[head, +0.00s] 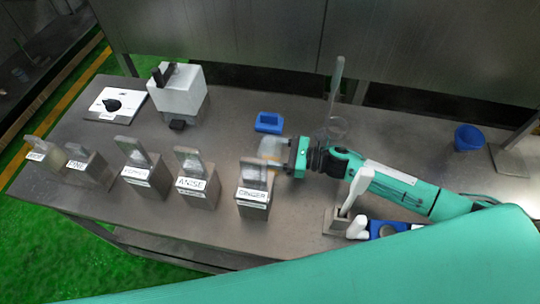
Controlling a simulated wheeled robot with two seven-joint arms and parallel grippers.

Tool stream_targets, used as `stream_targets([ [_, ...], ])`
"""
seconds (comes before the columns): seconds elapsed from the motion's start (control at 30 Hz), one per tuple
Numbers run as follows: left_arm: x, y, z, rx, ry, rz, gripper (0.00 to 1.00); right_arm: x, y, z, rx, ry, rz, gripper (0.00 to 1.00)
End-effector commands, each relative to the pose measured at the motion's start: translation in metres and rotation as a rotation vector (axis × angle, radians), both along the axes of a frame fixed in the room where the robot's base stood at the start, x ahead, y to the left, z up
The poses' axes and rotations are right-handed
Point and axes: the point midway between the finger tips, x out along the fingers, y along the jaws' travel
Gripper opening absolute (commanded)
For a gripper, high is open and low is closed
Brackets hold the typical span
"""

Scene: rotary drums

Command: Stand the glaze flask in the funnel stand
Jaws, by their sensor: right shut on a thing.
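My right gripper (283,154) reaches in from the right over the middle of the table and is shut on a small pale, amber-tinted, glassy thing (270,146), which looks like the glaze flask. It is partly hidden by the jaws and its outline is blurred. It shows just behind the box labelled GINGER; whether it touches anything below cannot be told. A tall grey upright with a clear round glass part (336,126) at its foot, seemingly the funnel stand, stands behind my right forearm, which hides its lower part. My left gripper is not in view.
Several labelled grey boxes with upright plates, including ANISE (197,188) and GINGER (253,205), line the table's front. A blue block (269,122) lies behind the gripper. A white machine (180,90) and dial panel (112,105) stand left; a blue cup (469,138) stands right.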

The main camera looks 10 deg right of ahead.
Motion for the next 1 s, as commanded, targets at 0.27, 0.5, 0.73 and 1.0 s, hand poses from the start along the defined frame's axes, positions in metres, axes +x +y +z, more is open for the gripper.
stream_targets([
  [0.27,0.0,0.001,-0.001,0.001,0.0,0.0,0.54,0.0,0.0,0.002,0.0,-0.001,0.0,0.33],
  [0.5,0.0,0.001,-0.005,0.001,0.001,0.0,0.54,0.0,0.0,0.025,-0.001,-0.004,0.001,0.33],
  [0.73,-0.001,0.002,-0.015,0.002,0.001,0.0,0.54,0.0,-0.001,0.082,-0.002,-0.008,0.002,0.33],
  [1.0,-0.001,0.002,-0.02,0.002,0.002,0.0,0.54,0.0,-0.001,0.147,-0.002,-0.007,0.001,0.33],
])
